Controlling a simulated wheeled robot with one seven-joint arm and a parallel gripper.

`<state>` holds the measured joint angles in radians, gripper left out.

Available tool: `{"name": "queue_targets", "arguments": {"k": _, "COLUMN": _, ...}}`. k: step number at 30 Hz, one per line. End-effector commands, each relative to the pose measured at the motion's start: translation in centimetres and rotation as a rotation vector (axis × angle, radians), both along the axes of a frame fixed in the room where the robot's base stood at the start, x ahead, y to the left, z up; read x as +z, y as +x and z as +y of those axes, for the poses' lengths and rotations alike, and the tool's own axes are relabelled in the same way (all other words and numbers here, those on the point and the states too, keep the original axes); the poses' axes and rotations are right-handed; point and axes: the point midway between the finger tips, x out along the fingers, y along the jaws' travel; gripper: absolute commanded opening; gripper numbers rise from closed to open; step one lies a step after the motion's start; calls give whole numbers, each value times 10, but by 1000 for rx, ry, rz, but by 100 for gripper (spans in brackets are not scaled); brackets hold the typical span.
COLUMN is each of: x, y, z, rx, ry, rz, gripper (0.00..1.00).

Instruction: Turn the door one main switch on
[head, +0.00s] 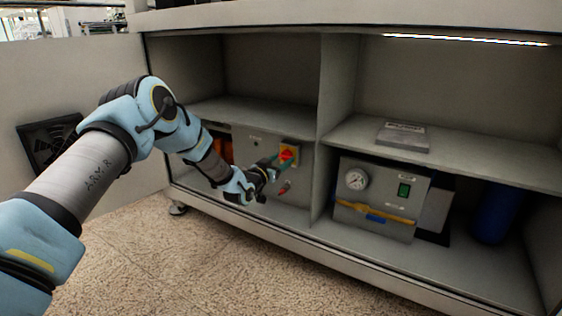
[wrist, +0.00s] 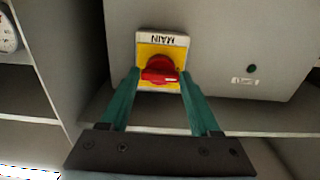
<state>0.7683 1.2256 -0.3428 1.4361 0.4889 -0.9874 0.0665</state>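The main switch is a red rotary knob (wrist: 160,70) on a yellow plate with a "MAIN" label, upside down in the wrist view. Its grip bar lies roughly crosswise there. In the head view the knob (head: 287,154) sits on the grey panel box in the left bay of the cabinet. My gripper (wrist: 160,76) has its two teal fingers apart, one on each side of the knob. I cannot tell whether they touch it. In the head view my gripper (head: 279,162) reaches the switch from the front left and partly covers it.
A grey unit with a gauge (head: 357,179) and a green switch (head: 403,190) stands in the right bay beyond a vertical divider (head: 334,100). A blue cylinder (head: 494,212) stands at far right. Shelves run above both bays. A small red item (head: 285,187) is below the switch.

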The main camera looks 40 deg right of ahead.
Motion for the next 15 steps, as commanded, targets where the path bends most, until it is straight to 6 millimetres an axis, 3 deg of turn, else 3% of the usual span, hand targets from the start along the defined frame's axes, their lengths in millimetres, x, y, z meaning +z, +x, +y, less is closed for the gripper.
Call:
{"name": "queue_targets", "arguments": {"k": 2, "x": 0, "y": 0, "z": 0, "rx": 0, "ry": 0, "rz": 0, "gripper": 53}}
{"name": "queue_targets", "arguments": {"k": 15, "x": 0, "y": 0, "z": 0, "rx": 0, "ry": 0, "rz": 0, "gripper": 4}}
